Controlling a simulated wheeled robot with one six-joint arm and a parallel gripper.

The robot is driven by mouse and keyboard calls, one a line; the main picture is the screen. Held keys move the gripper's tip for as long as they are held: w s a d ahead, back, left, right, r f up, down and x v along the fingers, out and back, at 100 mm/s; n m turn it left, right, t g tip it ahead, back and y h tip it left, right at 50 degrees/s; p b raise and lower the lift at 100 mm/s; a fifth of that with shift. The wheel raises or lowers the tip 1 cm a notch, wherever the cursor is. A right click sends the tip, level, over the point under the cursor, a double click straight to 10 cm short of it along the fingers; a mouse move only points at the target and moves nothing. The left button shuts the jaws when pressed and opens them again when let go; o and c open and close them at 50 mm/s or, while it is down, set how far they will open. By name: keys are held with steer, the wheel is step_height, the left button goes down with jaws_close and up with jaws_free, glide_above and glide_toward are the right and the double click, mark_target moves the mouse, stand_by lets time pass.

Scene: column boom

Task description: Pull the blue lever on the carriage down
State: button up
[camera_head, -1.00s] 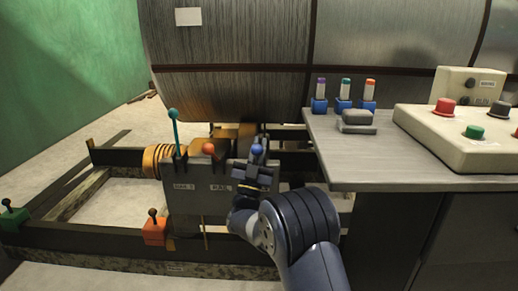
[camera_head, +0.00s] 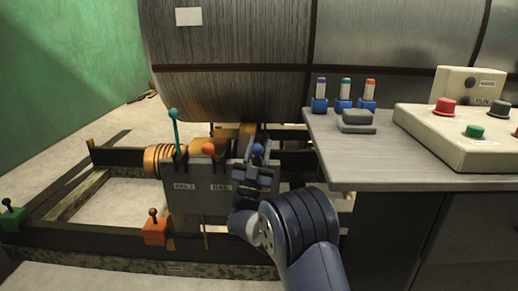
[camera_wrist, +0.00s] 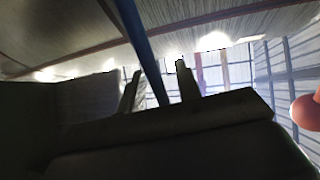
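The carriage (camera_head: 205,195) is a grey box with labels on its front, left of the grey worktop. The blue lever's ball knob (camera_head: 258,150) shows at its right end, beside my gripper's fingers. My gripper (camera_head: 257,152) is at the lever from the front and hides most of its stem. In the wrist view the blue stem (camera_wrist: 146,50) passes between my two separated dark fingers (camera_wrist: 159,82). Gaps show on both sides of the stem, so the gripper looks open around it. Whether either finger touches it is unclear.
A red-orange knob (camera_head: 209,149) and a taller teal lever (camera_head: 175,130) stand left of the blue one. The grey worktop (camera_head: 400,165) with a button panel (camera_head: 465,140) is close on the right. A large drum (camera_head: 230,90) rises behind. Green (camera_head: 12,215) and orange (camera_head: 154,230) blocks sit on the frame.

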steer(key=p+v, duration=0.2)
steer(key=v, duration=0.8)
steer(key=shift+s+f, duration=0.25)
steer(key=shift+f, duration=0.05)
steer(key=shift+a, duration=0.15)
steer(key=b+x, duration=0.2)
steer(key=x, duration=0.8)
steer(key=shift+w+r, duration=0.2)
steer(key=shift+r, duration=0.05)
steer(key=shift+w+r, duration=0.15)
steer(key=shift+r, duration=0.1)
steer(key=shift+w, duration=0.1)
steer(key=shift+f, duration=0.1)
